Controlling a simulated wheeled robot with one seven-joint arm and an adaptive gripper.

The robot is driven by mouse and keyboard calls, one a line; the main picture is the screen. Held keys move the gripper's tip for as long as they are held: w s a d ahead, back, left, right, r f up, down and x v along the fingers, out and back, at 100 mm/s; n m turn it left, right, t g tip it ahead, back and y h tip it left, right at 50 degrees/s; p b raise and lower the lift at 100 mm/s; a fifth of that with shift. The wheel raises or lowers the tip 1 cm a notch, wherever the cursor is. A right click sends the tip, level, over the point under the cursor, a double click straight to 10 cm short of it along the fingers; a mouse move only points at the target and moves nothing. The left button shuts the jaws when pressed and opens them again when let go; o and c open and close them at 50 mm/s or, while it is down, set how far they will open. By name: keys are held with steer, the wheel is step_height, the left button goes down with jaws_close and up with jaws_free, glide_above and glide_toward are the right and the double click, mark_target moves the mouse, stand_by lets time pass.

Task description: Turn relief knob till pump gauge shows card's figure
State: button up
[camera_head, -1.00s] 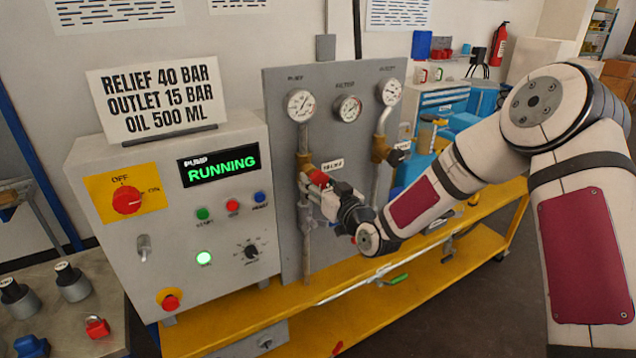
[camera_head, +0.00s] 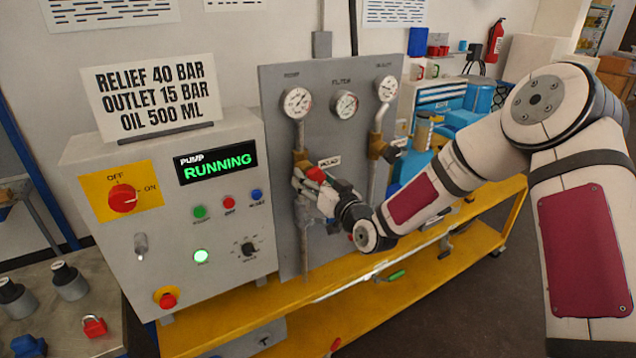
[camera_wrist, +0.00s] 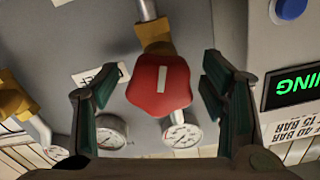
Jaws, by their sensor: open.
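The red relief knob (camera_head: 316,174) with a white line sits on the grey panel's pump pipe. In the wrist view the red knob (camera_wrist: 157,90) lies between my open fingers, with a gap on both sides. My gripper (camera_wrist: 147,82) is not closed on it. In the head view my gripper (camera_head: 322,188) is at the knob and hides part of it. The pump gauge (camera_head: 297,102) is above the knob; its needle is too small to read surely. The pump gauge (camera_wrist: 181,134) also shows in the wrist view. The card (camera_head: 155,92) reads RELIEF 40 BAR, OUTLET 15 BAR, OIL 500 ML.
The filter gauge (camera_head: 345,105) and outlet gauge (camera_head: 388,88) are on the same panel. The pump cabinet (camera_head: 215,220) stands left, its display (camera_head: 217,163) reading RUNNING. A brass valve (camera_head: 380,147) is right of the knob. A yellow bench (camera_head: 420,243) runs below.

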steer(key=v, duration=1.2)
steer(key=shift+w, duration=0.1)
steer(key=s+d+r+g+h, duration=0.3)
steer(key=s+d+r+h, duration=0.15)
steer(key=d, duration=0.25)
steer(key=s+d+r+g+h, duration=0.2)
steer(key=s+d+r+h, duration=0.25)
steer(key=d, duration=0.25)
steer(key=s+d+r+m+g, duration=0.2)
steer(key=s, duration=0.9)
steer(key=s+d+r+m+g+h, duration=0.1)
steer(key=s+r+g, duration=0.1)
steer(key=s, duration=1)
steer(key=shift+s+d+r+m, duration=0.25)
steer(key=shift+d+r+m, duration=0.15)
steer(key=shift+r, duration=0.4)
stand_by(1.4)
